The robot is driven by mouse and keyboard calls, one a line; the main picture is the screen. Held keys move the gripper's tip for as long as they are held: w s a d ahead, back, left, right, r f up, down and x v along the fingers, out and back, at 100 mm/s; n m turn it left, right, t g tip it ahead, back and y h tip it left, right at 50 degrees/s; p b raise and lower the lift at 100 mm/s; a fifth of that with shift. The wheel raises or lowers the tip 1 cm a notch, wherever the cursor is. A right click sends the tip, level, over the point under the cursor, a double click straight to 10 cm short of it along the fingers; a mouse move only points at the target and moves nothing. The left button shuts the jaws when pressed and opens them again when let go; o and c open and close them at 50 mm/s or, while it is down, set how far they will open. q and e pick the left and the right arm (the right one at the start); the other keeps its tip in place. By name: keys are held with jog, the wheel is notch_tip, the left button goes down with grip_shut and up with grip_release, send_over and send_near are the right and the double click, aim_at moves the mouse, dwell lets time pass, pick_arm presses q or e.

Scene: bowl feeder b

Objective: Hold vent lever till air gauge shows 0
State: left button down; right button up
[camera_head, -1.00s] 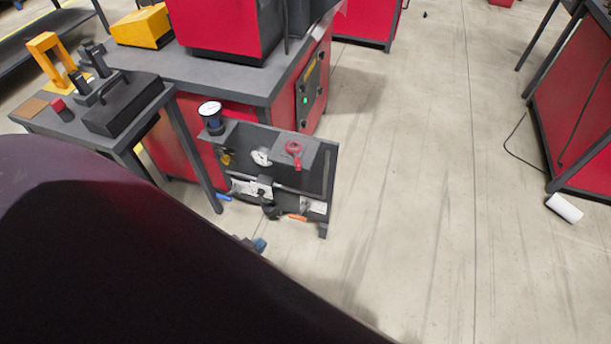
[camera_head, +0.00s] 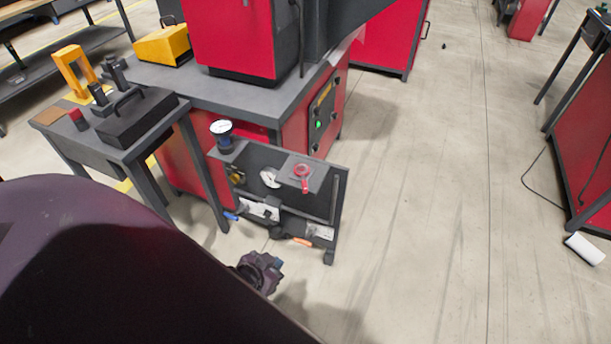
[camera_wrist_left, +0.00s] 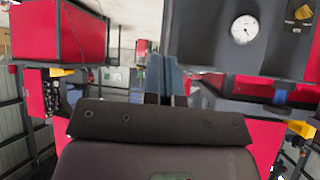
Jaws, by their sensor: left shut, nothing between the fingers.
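A dark panel stand (camera_head: 290,210) stands on the floor in front of the red bench. It carries a round white gauge (camera_head: 270,177), a red handle (camera_head: 303,175) on top, a blue-tipped lever (camera_head: 231,216) and an orange-tipped lever (camera_head: 302,241) low down. I cannot tell which lever is the vent lever, and the gauge reading is too small to read. A second gauge (camera_head: 221,128) tops the left corner. My left gripper (camera_head: 277,264) is below and in front of the panel, shut and empty, apart from the levers. In the left wrist view its blue-grey fingers (camera_wrist_left: 165,75) sit below the gauge (camera_wrist_left: 244,29).
A grey side table (camera_head: 75,140) with a black fixture (camera_head: 135,115) stands left of the panel. The red bench (camera_head: 185,160) is behind it. Floor to the right is clear up to a white roll (camera_head: 584,249) and another red bench.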

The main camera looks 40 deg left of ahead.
pick_arm(q)
jog(key=w+a+f+n+g+b, duration=0.1)
jog(key=w+a+f+g+b, duration=0.2)
jog(key=w+f, duration=0.6)
jog(key=w+a+f+n+g+y+b, duration=0.1)
jog(key=w+a+f+b, duration=0.3)
jog(key=w, duration=0.9)
notch_tip(320, 180, down, 5)
jog(key=shift+w+a+r+n+g, duration=0.15)
jog(key=shift+w+a+n+g, duration=0.1)
jog(key=shift+a+n+g, duration=0.65)
pick_arm(e)
notch_tip(320, 180, down, 6)
jog(key=g, duration=0.1)
jog(key=shift+f, duration=0.25)
pick_arm(q)
jog(key=shift+a, duration=0.1)
pick_arm(e)
jog(key=shift+s+d+f, duration=0.1)
jog(key=shift+s, duration=0.05)
